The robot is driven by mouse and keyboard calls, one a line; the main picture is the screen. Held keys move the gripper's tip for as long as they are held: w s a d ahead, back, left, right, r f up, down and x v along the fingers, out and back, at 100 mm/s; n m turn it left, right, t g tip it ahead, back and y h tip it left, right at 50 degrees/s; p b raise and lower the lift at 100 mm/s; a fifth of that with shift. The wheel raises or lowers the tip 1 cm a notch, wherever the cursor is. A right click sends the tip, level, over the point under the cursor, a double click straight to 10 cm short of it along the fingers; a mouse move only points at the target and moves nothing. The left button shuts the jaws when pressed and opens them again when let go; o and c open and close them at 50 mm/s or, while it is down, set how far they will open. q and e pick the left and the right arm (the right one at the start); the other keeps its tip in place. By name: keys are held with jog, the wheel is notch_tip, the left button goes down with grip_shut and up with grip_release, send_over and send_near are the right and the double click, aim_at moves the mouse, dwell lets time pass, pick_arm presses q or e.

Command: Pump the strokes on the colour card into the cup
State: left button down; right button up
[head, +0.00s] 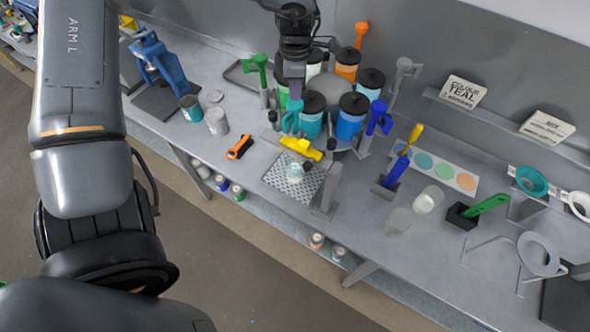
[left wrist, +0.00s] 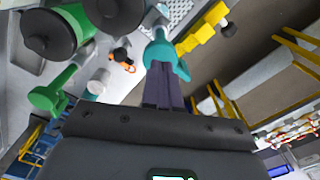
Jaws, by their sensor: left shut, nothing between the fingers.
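The colour card (head: 463,92) stands on the back ledge and reads "COLOUR TEAL". Drums stand in a ring around a grey hub; the teal drum (head: 311,115) is at the front, with a teal pump handle (head: 291,119) beside it. My left gripper (head: 293,98) is shut and empty, pointing down at the teal handle. In the left wrist view its fingertips (left wrist: 163,68) meet the teal handle (left wrist: 160,50) in the picture; whether they touch is unclear. A clear cup (head: 295,171) stands on the perforated tray (head: 276,179), below a yellow part (head: 300,148). My right gripper is out of view.
Green (head: 260,70), blue (head: 378,119) and orange (head: 361,33) handles stand around the drums. A grey post (head: 328,190) rises beside the tray. An orange-and-black tool (head: 240,147) and cans (head: 217,122) lie left. A swatch strip (head: 440,170) lies right.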

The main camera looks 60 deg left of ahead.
aim_at(295, 105)
pick_arm(q)
jog(key=shift+f, duration=0.15)
jog(key=shift+f+b, duration=2.15)
jog(key=shift+f, duration=0.85)
jog(key=shift+r, duration=0.3)
jog(key=shift+r+p, duration=2.4)
jog(key=shift+r, duration=0.45)
jog(key=shift+r, duration=0.1)
notch_tip(295, 105, up, 6)
jog(key=p, duration=0.4)
jog(key=shift+p, duration=0.4)
